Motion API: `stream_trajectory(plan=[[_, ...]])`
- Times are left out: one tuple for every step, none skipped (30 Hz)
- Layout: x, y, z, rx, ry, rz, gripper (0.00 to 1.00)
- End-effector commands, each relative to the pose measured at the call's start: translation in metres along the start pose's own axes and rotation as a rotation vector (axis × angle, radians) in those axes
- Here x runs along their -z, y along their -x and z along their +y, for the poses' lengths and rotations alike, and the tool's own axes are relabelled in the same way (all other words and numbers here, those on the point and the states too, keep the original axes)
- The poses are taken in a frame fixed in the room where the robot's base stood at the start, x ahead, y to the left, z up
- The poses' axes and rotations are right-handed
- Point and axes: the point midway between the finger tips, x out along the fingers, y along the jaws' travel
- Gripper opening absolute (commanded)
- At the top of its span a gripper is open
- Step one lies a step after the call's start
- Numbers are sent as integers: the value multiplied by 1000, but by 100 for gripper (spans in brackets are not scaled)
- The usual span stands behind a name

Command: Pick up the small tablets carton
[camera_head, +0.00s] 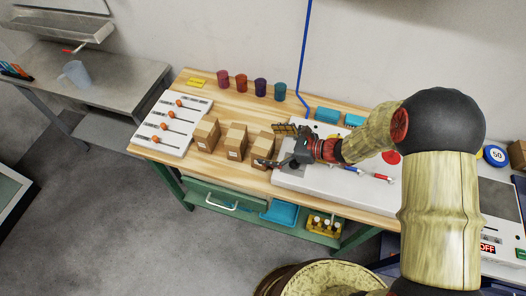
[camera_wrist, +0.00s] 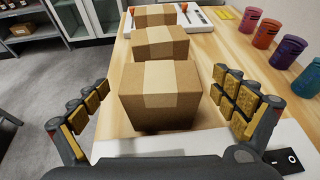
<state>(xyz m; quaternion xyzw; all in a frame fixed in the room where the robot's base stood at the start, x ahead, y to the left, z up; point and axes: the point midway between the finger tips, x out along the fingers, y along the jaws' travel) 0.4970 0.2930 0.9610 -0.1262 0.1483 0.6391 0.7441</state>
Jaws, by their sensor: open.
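Three brown cardboard cartons stand in a row on the wooden bench: the left one (camera_head: 207,134), the middle one (camera_head: 236,142) and the right one (camera_head: 263,147). Each has a small pale label too small to read, so I cannot tell which holds tablets. My gripper (camera_head: 274,146) is open and empty at the right carton, its fingers spread to either side. In the wrist view the nearest carton (camera_wrist: 160,97) is ahead between the open fingers, with visible gaps on both sides. The middle carton (camera_wrist: 160,44) and the far carton (camera_wrist: 155,16) line up behind it.
A white panel with orange knobs (camera_head: 171,124) lies left of the cartons. A white panel (camera_head: 320,184) lies under my arm. Blue boxes (camera_head: 327,115) are behind it.

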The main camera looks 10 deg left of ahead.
Motion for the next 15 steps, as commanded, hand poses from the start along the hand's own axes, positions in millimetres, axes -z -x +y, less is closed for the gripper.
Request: stream_trajectory(plan=[[2,-8,1,-3,0,0,97],[1,-12,1,-2,0,0,97],[1,-16,0,-2,1,1,97],[1,-18,0,-2,1,1,97],[1,-19,0,-1,1,1,97],[1,-21,0,0,1,1,97],[1,-21,0,0,1,1,97],[0,-22,0,1,1,1,97],[0,-22,0,1,1,1,97],[0,-21,0,1,1,1,97],[0,-21,0,1,1,1,97],[0,-21,0,1,1,1,97],[0,-21,0,1,1,1,97],[0,-21,0,1,1,1,95],[0,-21,0,1,1,1,93]])
